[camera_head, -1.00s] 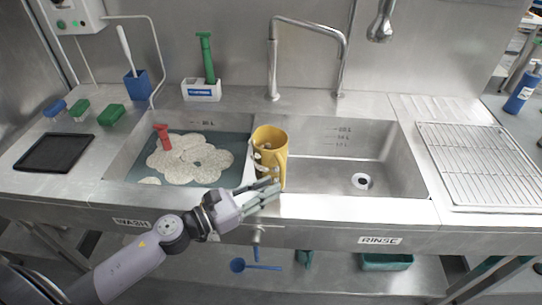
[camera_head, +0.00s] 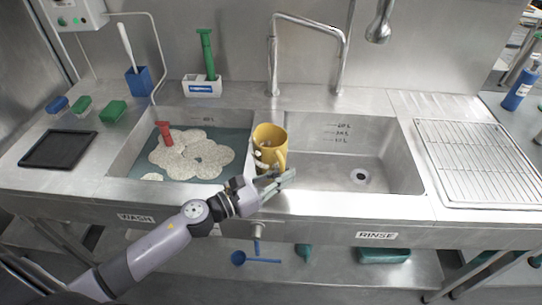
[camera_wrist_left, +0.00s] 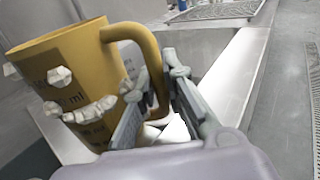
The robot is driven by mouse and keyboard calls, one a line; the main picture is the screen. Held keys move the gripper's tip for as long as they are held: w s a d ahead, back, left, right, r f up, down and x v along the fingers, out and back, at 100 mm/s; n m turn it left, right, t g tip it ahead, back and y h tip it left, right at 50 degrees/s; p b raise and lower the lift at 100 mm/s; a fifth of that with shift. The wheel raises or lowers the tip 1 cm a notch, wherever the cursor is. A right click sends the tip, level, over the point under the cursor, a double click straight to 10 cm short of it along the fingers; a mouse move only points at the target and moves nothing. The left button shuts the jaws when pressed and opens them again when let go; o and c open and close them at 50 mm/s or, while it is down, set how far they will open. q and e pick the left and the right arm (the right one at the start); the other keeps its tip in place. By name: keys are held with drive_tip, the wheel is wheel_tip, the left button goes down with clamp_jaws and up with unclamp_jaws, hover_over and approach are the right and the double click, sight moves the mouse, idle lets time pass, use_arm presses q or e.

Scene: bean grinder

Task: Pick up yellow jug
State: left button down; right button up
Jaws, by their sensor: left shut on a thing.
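The yellow jug (camera_head: 268,140) stands upright near the divider between the two sink basins, white foam clinging to its side. It fills the left of the left wrist view (camera_wrist_left: 75,62), slightly tilted in that picture, with dark volume markings and more foam. Its handle faces my left gripper. My left gripper (camera_head: 280,180) reaches in from the left at the front of the jug. In the left wrist view its fingers (camera_wrist_left: 158,78) are shut on the handle, one on each side. The jug's base is partly hidden by the gripper. My right gripper is not in view.
The wash basin (camera_head: 130,150) on the left holds foamy water and a red-handled tool (camera_head: 165,133). The rinse basin (camera_head: 390,175) on the right is empty. A faucet (camera_head: 272,65) rises behind the divider. A wire rack (camera_head: 470,165) lies at the right.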

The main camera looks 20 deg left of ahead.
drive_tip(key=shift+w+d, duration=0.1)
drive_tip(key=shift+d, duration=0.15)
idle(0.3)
use_arm(q)
drive_tip(key=shift+r, duration=0.1)
